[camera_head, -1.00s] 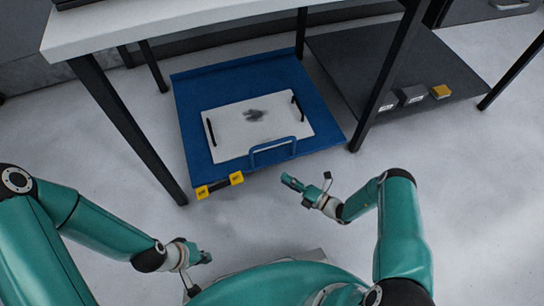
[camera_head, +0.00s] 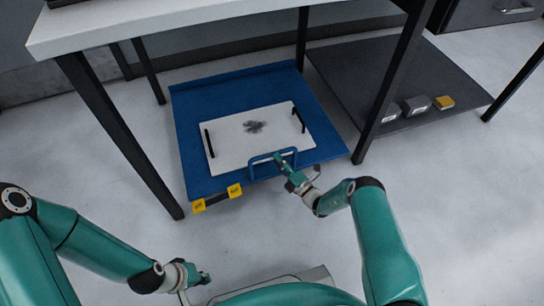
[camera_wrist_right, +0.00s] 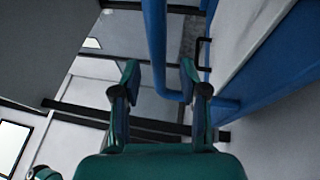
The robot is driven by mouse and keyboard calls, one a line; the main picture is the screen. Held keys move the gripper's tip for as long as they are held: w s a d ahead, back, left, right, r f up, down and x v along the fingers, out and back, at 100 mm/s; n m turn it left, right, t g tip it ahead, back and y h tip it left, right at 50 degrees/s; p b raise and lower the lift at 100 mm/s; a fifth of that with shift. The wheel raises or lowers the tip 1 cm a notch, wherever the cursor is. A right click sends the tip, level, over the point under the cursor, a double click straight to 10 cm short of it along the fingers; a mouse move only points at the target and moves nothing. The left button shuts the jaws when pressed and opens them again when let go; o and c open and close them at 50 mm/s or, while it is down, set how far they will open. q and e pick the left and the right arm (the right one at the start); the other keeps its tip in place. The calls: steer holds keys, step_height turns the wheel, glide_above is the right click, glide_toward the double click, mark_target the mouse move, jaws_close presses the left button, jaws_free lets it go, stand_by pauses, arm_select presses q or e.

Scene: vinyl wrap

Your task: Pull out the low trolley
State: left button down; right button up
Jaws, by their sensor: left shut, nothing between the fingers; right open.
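The low trolley (camera_head: 190,120) is a flat blue platform on the floor under the white-topped table. Its blue bar handle (camera_head: 252,168) stands at the front edge. My right gripper (camera_head: 282,160) is at the handle's right part. In the right wrist view the open fingers (camera_wrist_right: 158,75) have the handle bar (camera_wrist_right: 156,45) in line with the gap between them; whether it is fully inside the gap I cannot tell. My left gripper (camera_head: 203,279) is shut and empty, low over the floor at the lower left.
A white board with black handles (camera_head: 228,150) lies on the trolley. Table legs (camera_head: 120,135) stand on both sides. A dark shelf (camera_head: 350,65) with small boxes is at right. The floor in front is clear.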

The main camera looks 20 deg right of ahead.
mark_target(272, 153)
steer(key=shift+b+x, duration=0.35)
steer(key=shift+x, duration=1.45)
jaws_close()
